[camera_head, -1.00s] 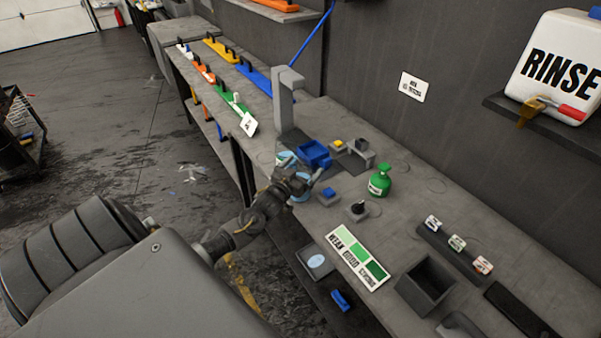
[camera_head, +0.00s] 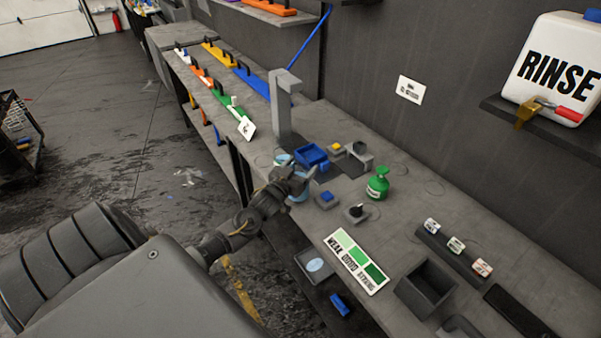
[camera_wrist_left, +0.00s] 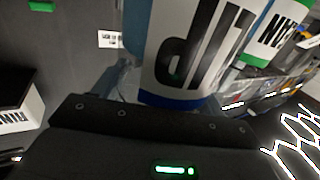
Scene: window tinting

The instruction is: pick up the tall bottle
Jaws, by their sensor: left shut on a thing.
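My left gripper (camera_head: 302,178) is at the near edge of the workbench, beside a blue tray, and is shut on a bottle. In the left wrist view this bottle (camera_wrist_left: 190,50) fills the middle, right in front of the dark gripper body. It has a white label with large black letters, partly cut off, and a blue band at one end. Its full height is out of frame. In the head view the gripper mostly hides it, and only pale blue bits show around the fingers. My right gripper is not in view.
A second bottle (camera_wrist_left: 265,35) with a white label and green band shows close by in the wrist view. On the bench are a blue tray (camera_head: 310,155), a grey post (camera_head: 281,108), a green bottle (camera_head: 378,184), a dark open bin (camera_head: 427,288) and a green-shaded card (camera_head: 357,262).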

